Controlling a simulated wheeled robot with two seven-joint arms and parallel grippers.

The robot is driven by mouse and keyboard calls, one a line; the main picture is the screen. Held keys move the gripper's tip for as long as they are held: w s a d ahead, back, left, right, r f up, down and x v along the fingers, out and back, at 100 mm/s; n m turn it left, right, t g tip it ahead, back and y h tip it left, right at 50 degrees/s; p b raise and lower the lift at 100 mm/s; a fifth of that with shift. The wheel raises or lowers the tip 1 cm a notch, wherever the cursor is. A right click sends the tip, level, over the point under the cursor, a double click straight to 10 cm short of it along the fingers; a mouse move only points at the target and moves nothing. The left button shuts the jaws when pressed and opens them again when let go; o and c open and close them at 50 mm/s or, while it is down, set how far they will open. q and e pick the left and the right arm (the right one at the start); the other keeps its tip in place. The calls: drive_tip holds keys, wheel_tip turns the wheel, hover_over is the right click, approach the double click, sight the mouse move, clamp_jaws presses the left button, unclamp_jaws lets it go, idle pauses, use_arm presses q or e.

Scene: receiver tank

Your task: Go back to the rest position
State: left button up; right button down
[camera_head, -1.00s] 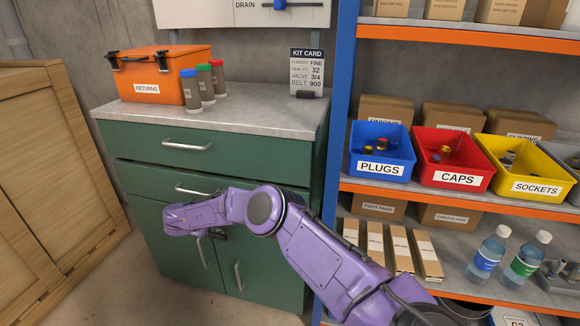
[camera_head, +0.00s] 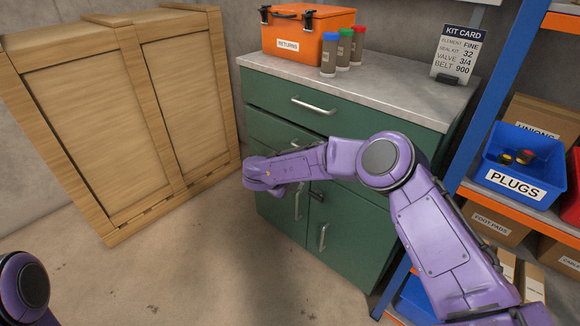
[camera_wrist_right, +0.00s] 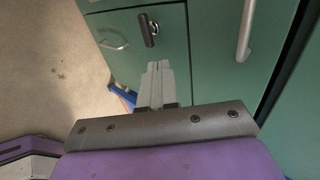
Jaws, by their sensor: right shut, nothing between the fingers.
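My right gripper shows in the right wrist view (camera_wrist_right: 158,72), its two pale fingers together with nothing between them. They are in front of the green cabinet, which also shows in the head view (camera_head: 272,133). In the head view my purple right arm reaches from the lower right across the cabinet front, and its fingers cannot be made out clearly there. A rounded purple part of my left arm shows at the lower left corner; the left gripper is out of sight.
An orange returns case (camera_head: 308,38), capped bottles (camera_head: 343,50) and a kit card (camera_head: 456,50) stand on the worktop. A wooden crate (camera_head: 120,110) stands left. A shelf with a blue plugs bin (camera_head: 515,183) is right. The floor (camera_head: 190,265) between is clear.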

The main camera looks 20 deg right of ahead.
drive_tip(key=s+a+f+n+t+y, duration=0.2)
drive_tip(key=s+f+n, duration=0.5)
drive_tip(key=n, duration=0.1)
drive_tip(key=s+a+f+n+t+y, duration=0.1)
drive_tip(key=s+a+f+n+t, duration=0.15)
drive_tip(key=s+f+n, duration=0.5)
drive_tip(key=s+d+f+n+g+y, duration=0.2)
drive_tip(key=s+f+n, duration=0.3)
drive_tip(key=s, duration=0.6)
drive_tip(key=s+d+n+g, duration=0.2)
drive_tip(key=s+d, duration=0.1)
drive_tip(key=s, duration=0.6)
drive_tip(key=s+d+n+g, duration=0.1)
drive_tip(key=s+d+n, duration=0.15)
drive_tip(key=s, duration=0.65)
wheel_tip(320, 180, up, 12)
drive_tip(key=p, duration=1.2)
drive_tip(key=shift+s+d+f+m, duration=0.2)
drive_tip(key=shift+d+m, duration=0.15)
drive_tip(key=shift+m, duration=0.05)
